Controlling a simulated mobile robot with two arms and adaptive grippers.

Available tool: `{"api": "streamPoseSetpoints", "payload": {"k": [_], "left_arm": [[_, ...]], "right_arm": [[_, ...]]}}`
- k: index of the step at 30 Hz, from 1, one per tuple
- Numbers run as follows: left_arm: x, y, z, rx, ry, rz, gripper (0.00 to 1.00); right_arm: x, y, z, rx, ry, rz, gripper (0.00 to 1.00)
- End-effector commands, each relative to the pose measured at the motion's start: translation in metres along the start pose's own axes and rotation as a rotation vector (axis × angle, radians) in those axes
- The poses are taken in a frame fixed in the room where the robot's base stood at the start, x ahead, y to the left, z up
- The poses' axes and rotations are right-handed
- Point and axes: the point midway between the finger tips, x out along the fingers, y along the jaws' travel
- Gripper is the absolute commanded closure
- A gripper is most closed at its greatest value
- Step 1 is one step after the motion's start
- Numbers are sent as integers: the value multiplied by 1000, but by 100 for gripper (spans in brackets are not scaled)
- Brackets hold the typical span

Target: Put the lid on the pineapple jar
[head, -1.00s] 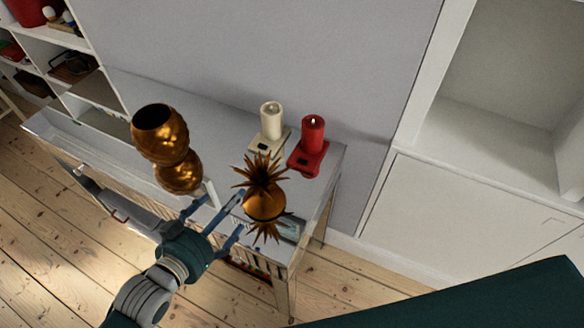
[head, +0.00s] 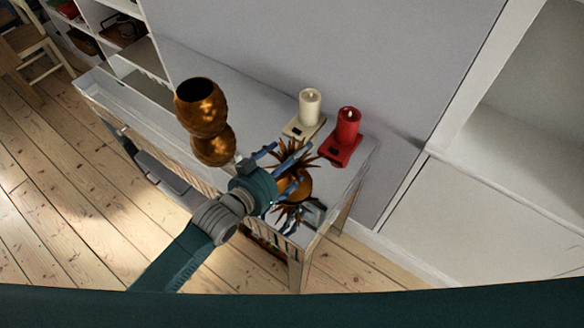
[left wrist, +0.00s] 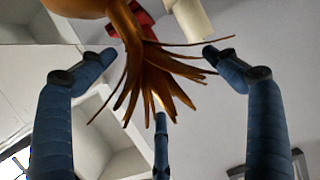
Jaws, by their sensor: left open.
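The pineapple jar (head: 200,105) is a shiny copper-gold pot with a dark open top, upright on a glossy grey table. Its reflection shows below it. The lid (head: 296,186), a gold dome with spiky leaves, is right of the jar near the table's right end, partly hidden by my fingers. My left gripper (head: 297,166) is open, its blue fingers spread around the lid's leaves. In the left wrist view the lid's leaves (left wrist: 155,85) hang between the fingers of the left gripper (left wrist: 160,68), with gaps at both sides. My right gripper is not in view.
A cream candle (head: 310,105) and a red candle (head: 348,125) on small bases stand just behind the lid. The table (head: 255,115) backs onto a grey wall, and its middle behind the jar is clear. A white cabinet (head: 500,190) stands at the right.

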Motion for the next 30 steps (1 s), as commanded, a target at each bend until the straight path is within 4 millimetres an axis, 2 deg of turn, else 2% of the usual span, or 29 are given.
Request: {"api": "streamPoseSetpoints", "payload": {"k": [8, 18, 21, 30], "left_arm": [[3, 0, 1, 0, 0, 0, 11], [3, 0, 1, 1, -1, -1, 79], [3, 0, 1, 1, -2, -1, 96], [3, -1, 1, 2, -3, -1, 96]], "right_arm": [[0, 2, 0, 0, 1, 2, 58], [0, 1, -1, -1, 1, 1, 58], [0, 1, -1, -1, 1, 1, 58], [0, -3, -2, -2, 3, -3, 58]]}}
